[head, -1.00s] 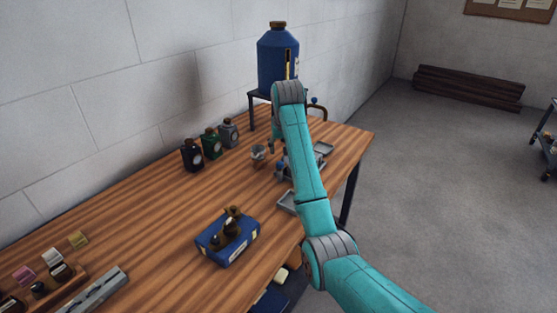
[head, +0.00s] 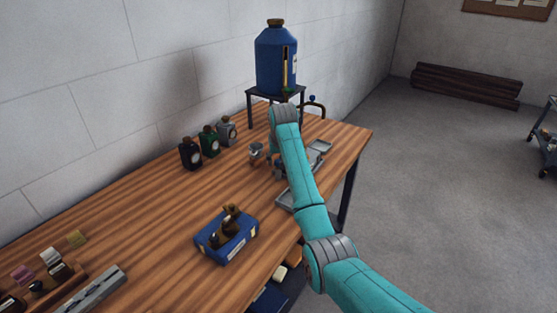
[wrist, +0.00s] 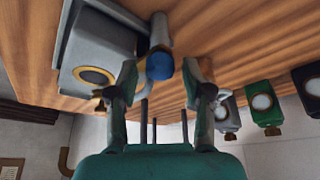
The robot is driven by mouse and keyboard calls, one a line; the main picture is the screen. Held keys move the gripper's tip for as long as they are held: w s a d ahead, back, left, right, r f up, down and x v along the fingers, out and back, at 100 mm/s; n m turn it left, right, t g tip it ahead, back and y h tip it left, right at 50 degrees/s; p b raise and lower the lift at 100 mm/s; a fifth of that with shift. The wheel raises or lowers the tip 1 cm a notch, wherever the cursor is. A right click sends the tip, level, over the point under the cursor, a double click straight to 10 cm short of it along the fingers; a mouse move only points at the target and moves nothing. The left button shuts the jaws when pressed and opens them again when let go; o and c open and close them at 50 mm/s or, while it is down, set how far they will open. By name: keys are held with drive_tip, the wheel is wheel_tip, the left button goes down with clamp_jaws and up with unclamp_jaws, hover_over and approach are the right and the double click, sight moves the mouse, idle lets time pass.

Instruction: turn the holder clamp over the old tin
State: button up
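In the wrist view my gripper (wrist: 160,80) is open, with one finger on either side of a round blue knob (wrist: 160,65). The knob sits at the end of a grey post, which looks like part of the holder clamp (wrist: 160,32). I cannot tell whether the fingers touch the knob. Beside it is a grey box with a brass ring (wrist: 95,75), possibly the old tin; I cannot tell for sure. In the head view my arm hides the gripper and most of the clamp. A grey device (head: 316,157) shows partly behind the arm.
A small grey cup (head: 255,151) stands left of the arm. Black (head: 190,154), green (head: 209,141) and grey (head: 227,130) bottles stand along the wall. A big blue tank (head: 275,62) rises on a stand behind. A blue box (head: 226,240) lies at the front; wood between is clear.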

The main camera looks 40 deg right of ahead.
clamp_jaws()
drive_tip(key=shift+n, duration=0.4)
drive_tip(key=shift+o, duration=1.5)
unclamp_jaws()
drive_tip(key=shift+r, duration=0.1)
drive_tip(key=v, duration=1.1)
drive_tip(key=shift+s+r, duration=0.25)
drive_tip(key=shift+r, duration=0.1)
